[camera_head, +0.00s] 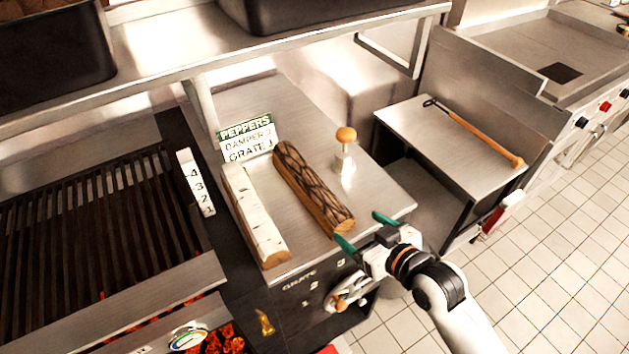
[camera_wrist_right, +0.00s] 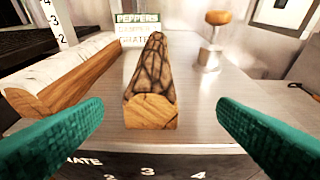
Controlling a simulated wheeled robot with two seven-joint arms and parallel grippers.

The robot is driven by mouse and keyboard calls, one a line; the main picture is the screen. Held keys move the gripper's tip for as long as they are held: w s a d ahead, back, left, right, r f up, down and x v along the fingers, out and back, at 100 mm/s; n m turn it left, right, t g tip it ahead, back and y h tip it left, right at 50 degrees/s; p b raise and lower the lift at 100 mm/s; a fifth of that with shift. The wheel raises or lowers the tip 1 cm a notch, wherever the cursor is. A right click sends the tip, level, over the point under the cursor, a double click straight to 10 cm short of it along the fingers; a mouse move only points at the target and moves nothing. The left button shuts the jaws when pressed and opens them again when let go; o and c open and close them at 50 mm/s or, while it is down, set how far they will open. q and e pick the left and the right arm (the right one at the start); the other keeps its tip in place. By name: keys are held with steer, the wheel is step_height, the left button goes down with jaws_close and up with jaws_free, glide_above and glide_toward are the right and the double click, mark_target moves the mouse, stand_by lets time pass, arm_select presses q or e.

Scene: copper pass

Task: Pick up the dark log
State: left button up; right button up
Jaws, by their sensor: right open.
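The dark log (camera_head: 312,187) lies on the steel counter, its bark brown with a dark criss-cross pattern. In the right wrist view the dark log (camera_wrist_right: 152,85) points its pale cut end at me, between the two fingers but beyond their tips. My right gripper (camera_head: 364,231) is open and empty at the counter's front edge, just off the log's near end. Its green fingers also show in the right wrist view (camera_wrist_right: 160,125), one on each side. A pale birch log (camera_head: 254,215) lies to the left of the dark log. My left gripper is not in view.
A sign reading PEPPERS (camera_head: 246,138) stands behind the logs. A metal piece with an orange knob (camera_head: 345,150) stands right of the dark log. A grill (camera_head: 95,225) with glowing coals is at the left. A shelf (camera_head: 215,55) overhangs the counter's back. A wooden-handled tool (camera_head: 485,142) lies on the right-hand side table.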

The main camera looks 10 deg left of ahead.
mark_target(335, 213)
steer(key=shift+x, duration=1.2)
steer(key=shift+w+a+f, duration=0.15)
steer(key=shift+a, duration=0.2)
steer(key=shift+w+a+p, duration=0.2)
steer(key=shift+w+p, duration=0.05)
steer(key=shift+p, duration=0.05)
steer(key=x, duration=0.2)
steer(key=p+x, duration=0.1)
steer(key=x, duration=0.1)
steer(key=shift+w+a, duration=0.15)
steer(key=shift+a, duration=0.3)
steer(key=shift+w+a+f, duration=0.2)
steer(key=shift+w+a, duration=0.05)
steer(key=shift+w, duration=0.05)
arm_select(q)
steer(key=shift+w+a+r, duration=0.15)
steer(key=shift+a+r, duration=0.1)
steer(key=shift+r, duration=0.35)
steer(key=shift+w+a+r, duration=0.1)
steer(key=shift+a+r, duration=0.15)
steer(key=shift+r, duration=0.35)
